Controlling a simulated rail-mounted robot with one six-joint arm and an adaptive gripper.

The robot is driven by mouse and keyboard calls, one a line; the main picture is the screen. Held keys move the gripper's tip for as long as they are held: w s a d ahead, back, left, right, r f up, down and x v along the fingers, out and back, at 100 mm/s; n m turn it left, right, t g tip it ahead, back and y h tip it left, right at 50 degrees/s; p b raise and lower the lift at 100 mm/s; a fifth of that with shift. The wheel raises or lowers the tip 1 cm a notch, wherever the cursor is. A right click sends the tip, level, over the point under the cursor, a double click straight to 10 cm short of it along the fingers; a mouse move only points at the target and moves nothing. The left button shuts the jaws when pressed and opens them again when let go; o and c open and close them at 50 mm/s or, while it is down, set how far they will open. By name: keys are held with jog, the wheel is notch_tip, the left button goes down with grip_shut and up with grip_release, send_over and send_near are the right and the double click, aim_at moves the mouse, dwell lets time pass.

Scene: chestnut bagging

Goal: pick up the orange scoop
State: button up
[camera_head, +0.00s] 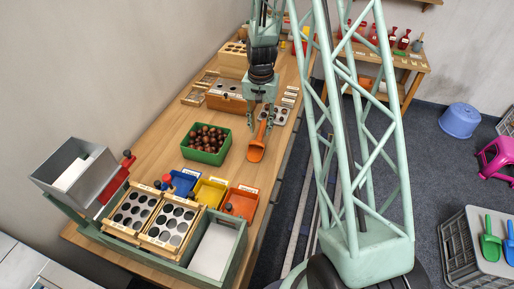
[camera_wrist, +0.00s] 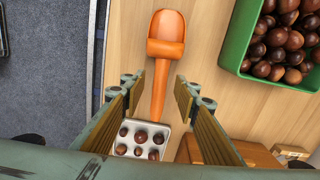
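The orange scoop (camera_head: 257,148) lies on the wooden table, to the right of the green box of chestnuts (camera_head: 206,143). In the wrist view the scoop (camera_wrist: 160,50) has its bowl at the top and its handle running down between my fingers. My gripper (camera_head: 264,120) is above the handle end. In the wrist view my gripper (camera_wrist: 153,95) is open, with a finger on each side of the handle and gaps to both. The handle's end reaches a small metal tray (camera_wrist: 139,141) holding several chestnuts.
The green box (camera_wrist: 234,45) stands close beside the scoop. Blue, yellow and orange bins (camera_head: 241,203) and wooden trays with round wells (camera_head: 150,226) are at the table's near end. The table's edge is close to the scoop, with grey floor beyond.

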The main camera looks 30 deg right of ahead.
aim_at(260, 134)
jog(key=shift+w+f+b, duration=0.15)
jog(key=shift+f+b, duration=0.6)
jog(key=shift+f, duration=1.85)
grip_shut()
jog(key=shift+r, duration=0.15)
jog(key=shift+r+p, duration=0.55)
jog(key=shift+r, duration=1.05)
jog(key=shift+s+r, duration=0.15)
jog(key=shift+s, duration=0.1)
jog(key=s, duration=0.5)
jog(key=s+a+r+p, duration=0.1)
jog(key=s, duration=0.4)
jog(key=s+a, duration=0.1)
jog(key=s, duration=0.4)
jog(key=shift+s+a+r, duration=0.15)
jog(key=shift+s, duration=0.05)
